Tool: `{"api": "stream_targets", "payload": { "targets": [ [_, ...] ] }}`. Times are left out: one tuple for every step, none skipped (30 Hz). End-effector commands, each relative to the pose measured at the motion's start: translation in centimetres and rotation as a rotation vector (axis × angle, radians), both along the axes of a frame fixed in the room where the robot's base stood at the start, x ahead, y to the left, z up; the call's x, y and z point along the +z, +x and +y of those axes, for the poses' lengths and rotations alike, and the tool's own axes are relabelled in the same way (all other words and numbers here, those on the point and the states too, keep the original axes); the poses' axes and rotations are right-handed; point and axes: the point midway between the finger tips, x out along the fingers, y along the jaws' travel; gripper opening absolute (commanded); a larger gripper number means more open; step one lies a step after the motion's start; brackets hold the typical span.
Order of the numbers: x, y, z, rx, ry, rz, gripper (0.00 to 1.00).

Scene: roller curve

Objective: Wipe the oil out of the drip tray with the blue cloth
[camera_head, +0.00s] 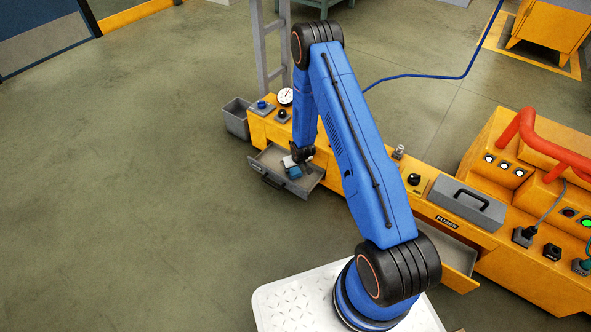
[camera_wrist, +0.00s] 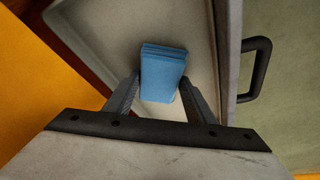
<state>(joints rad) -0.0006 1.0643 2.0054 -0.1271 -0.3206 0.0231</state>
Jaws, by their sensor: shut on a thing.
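The blue cloth (camera_wrist: 162,72) is a folded, layered pad between my two fingers. My gripper (camera_wrist: 160,92) is shut on it and points down over the drip tray (camera_wrist: 95,22). In the head view, my gripper (camera_head: 297,161) is at the drip tray (camera_head: 268,160), a shallow grey drawer pulled out of the yellow cabinet, and the blue cloth (camera_head: 294,172) shows at its fingertips. The tray has a black handle (camera_wrist: 258,68) on its front wall. I cannot tell whether the cloth touches the tray floor. No oil is clear on the visible floor.
A grey bin (camera_head: 237,118) stands left of the cabinet. A gauge (camera_head: 285,96) and knobs sit on top. A second open drawer (camera_head: 447,256) is at the lower right, below a grey lidded box (camera_head: 466,203). Open floor lies left of the tray.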

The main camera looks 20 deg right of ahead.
Motion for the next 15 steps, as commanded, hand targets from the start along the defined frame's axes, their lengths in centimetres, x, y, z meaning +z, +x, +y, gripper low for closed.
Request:
{"api": "stream_targets", "payload": {
  "targets": [
    [0.0, 0.2, 0.2, 0.001, 0.0, -0.001, 0.25],
    [0.0, 0.4, 0.3, 0.001, 0.0, 0.0, 0.25],
    [-0.1, 0.6, 0.5, 0.001, 0.0, 0.0, 0.25],
    [-0.1, 0.8, 0.6, 0.001, 0.0, 0.0, 0.25],
    [-0.1, 1.0, 0.8, 0.001, 0.0, -0.001, 0.25],
    [-0.1, 1.2, 0.9, 0.001, 0.0, -0.001, 0.25],
    [-0.1, 1.4, 1.0, 0.0, 0.0, -0.001, 0.25],
    [-0.2, 1.6, 1.2, 0.0, 0.0, -0.001, 0.25],
    [-0.2, 1.8, 1.3, 0.0, 0.0, -0.001, 0.25],
    [-0.2, 2.0, 1.4, 0.0, 0.0, -0.001, 0.25],
    [-0.2, 2.2, 1.5, -0.001, 0.0, -0.001, 0.25],
    [-0.2, 2.3, 1.7, -0.001, 0.0, -0.001, 0.25],
    [-0.2, 2.4, 1.7, -0.001, 0.0, -0.001, 0.25],
    [-0.3, 2.5, 1.8, -0.001, 0.0, 0.0, 0.25],
    [-0.3, 2.5, 1.8, -0.001, 0.0, 0.0, 0.25]
  ]
}}
